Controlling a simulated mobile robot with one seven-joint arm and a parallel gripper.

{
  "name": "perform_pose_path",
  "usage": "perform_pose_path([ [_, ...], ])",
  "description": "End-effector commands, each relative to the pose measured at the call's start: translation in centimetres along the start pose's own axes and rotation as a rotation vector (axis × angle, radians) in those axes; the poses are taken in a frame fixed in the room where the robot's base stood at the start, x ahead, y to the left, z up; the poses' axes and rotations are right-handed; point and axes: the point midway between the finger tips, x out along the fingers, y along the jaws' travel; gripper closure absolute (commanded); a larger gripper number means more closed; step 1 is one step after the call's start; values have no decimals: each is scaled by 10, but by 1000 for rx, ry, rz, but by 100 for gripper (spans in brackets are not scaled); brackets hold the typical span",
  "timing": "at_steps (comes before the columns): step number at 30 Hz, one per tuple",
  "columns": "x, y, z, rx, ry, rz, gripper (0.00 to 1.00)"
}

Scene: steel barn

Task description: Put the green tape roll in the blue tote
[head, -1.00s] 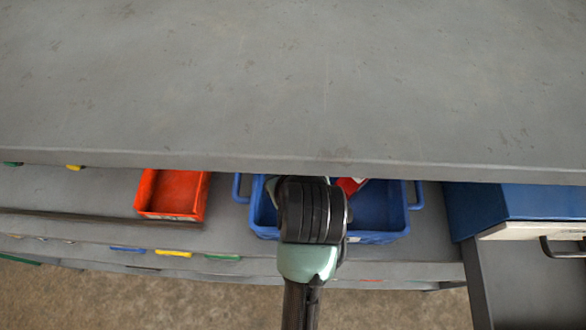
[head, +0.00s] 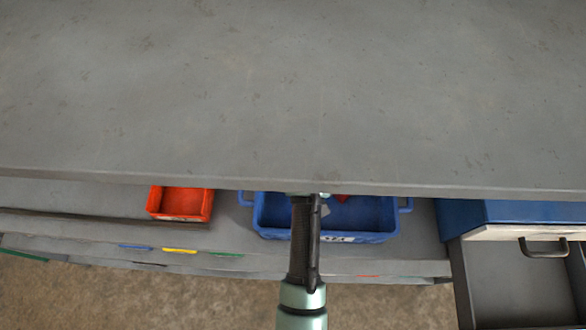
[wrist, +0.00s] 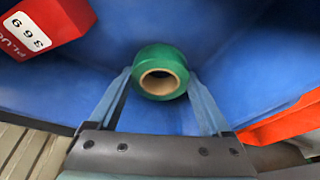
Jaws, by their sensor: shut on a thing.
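The green tape roll (wrist: 147,58), with a tan core, is between the two fingertips of my gripper (wrist: 161,82) in the wrist view. My gripper is shut on it. The blue tote (head: 350,237) stands on the lower shelf in the head view, and its blue inside (wrist: 230,45) fills the wrist view behind the roll. I cannot tell whether the roll touches the tote floor. In the head view my arm reaches over the tote's front rim, and the roll and fingertips are hidden under the upper shelf.
A red box (wrist: 45,30) with a white label is in the tote. An orange bin (head: 180,204) stands left of the tote. A blue cabinet (head: 510,212) with an open grey drawer (head: 515,285) is at right. The grey upper shelf (head: 290,100) overhangs the tote's back.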

Motion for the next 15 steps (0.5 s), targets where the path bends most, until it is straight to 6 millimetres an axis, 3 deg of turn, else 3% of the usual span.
perform_pose_path([
  [13, 9, 0, 3, -1, 4, 2, 83],
  [14, 8, 0, 3, -1, 4, 2, 13],
  [15, 8, 0, 2, -1, 4, 2, 5],
])
